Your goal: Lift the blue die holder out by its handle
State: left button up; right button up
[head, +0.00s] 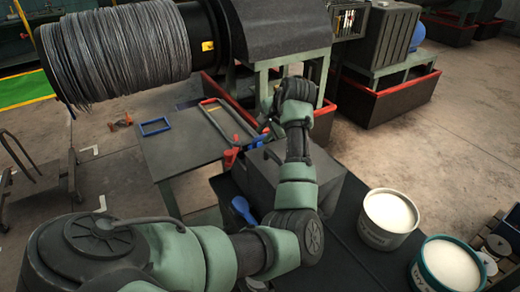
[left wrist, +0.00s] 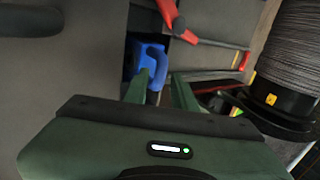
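The blue die holder (left wrist: 147,58) sits in a dark, narrow opening in the left wrist view, with its curved handle (left wrist: 157,68) towards me. My left gripper (left wrist: 160,92) is open. Its two green fingers stand either side of the handle's near end, with a visible gap, and I cannot tell whether either touches it. In the head view a small blue part of the holder (head: 258,142) shows by the grey box, just below my left gripper (head: 266,122). My arm hides some of that area. My right gripper is not in view.
A red-handled tool (left wrist: 176,22) lies close above the holder in the left wrist view. The wire-wound drum (head: 118,52) is at upper left. A table (head: 180,150) bears a blue frame (head: 155,127). A white tub (head: 388,215) and a teal tub (head: 448,265) stand at right.

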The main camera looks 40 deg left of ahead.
pick_arm(q)
jog(key=shift+x, duration=1.25)
jog(key=shift+d, duration=0.1)
grip_shut()
jog(key=shift+w+r, duration=0.1)
jog(key=shift+r, duration=0.1)
